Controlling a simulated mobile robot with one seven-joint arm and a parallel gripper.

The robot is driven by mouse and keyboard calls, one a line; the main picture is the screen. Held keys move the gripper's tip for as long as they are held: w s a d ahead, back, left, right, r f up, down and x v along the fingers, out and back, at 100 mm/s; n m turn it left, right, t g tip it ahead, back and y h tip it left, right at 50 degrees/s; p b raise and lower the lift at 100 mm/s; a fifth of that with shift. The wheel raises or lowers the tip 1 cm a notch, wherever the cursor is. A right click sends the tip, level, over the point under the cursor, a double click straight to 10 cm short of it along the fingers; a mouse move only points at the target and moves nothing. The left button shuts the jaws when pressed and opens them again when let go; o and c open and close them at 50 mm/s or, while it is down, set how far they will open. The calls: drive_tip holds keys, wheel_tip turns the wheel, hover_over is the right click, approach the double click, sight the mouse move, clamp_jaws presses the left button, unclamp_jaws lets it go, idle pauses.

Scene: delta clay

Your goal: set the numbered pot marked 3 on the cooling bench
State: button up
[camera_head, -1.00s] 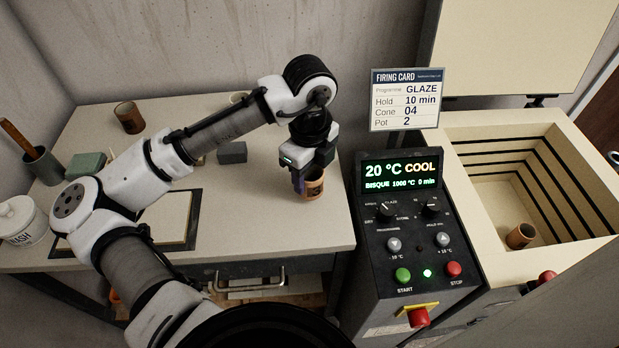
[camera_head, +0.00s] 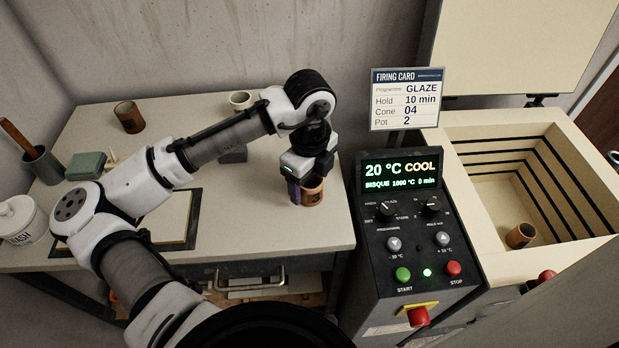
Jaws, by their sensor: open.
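A brown pot (camera_head: 313,193) stands upright, apparently on the worktable (camera_head: 250,220), near its right front edge. It has a dark mark on its side, too small to read. My gripper (camera_head: 304,190) points down at this pot, open, with a finger at its left side; I cannot tell whether it touches. Another brown pot (camera_head: 129,117) stands at the back left of the table. A third brown pot (camera_head: 520,236) lies tilted on the floor of the open kiln (camera_head: 490,195). No number is legible on any pot.
A pale cup (camera_head: 240,101) and a grey block (camera_head: 233,153) stand behind my arm. A tool holder (camera_head: 43,165), green block (camera_head: 86,165) and white wash jar (camera_head: 20,220) are at left. The control panel (camera_head: 405,220) and firing card (camera_head: 407,100) stand right of the table.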

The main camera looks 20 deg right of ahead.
wheel_tip(320, 180, up, 12)
idle(0.4)
